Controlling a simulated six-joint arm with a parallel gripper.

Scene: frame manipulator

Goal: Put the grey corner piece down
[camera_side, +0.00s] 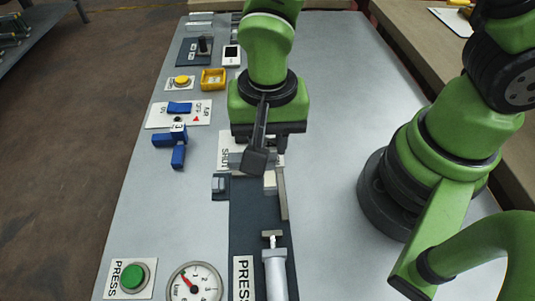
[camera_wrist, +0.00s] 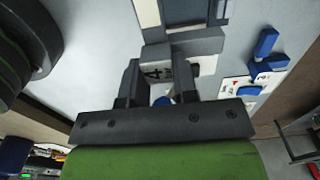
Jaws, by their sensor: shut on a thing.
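The grey corner piece (camera_wrist: 195,45) is in my gripper (camera_wrist: 158,75). In the wrist view, its grey bars show just past the fingertips, and a face marked "4" shows between the two fingers. In the side view, my gripper (camera_side: 258,160) points down over the dark fixture strip (camera_side: 250,212), near the SHUT label (camera_side: 224,148). A grey part of the piece (camera_side: 236,159) shows left of the front finger. The fingers hide much of the piece, and I cannot tell whether it touches the fixture.
A blue corner piece (camera_side: 177,155) marked "3" lies on the table to the left, below the air switch plate (camera_side: 195,114). A cylinder (camera_side: 275,272), gauge (camera_side: 194,285) and green button (camera_side: 132,276) are at the front.

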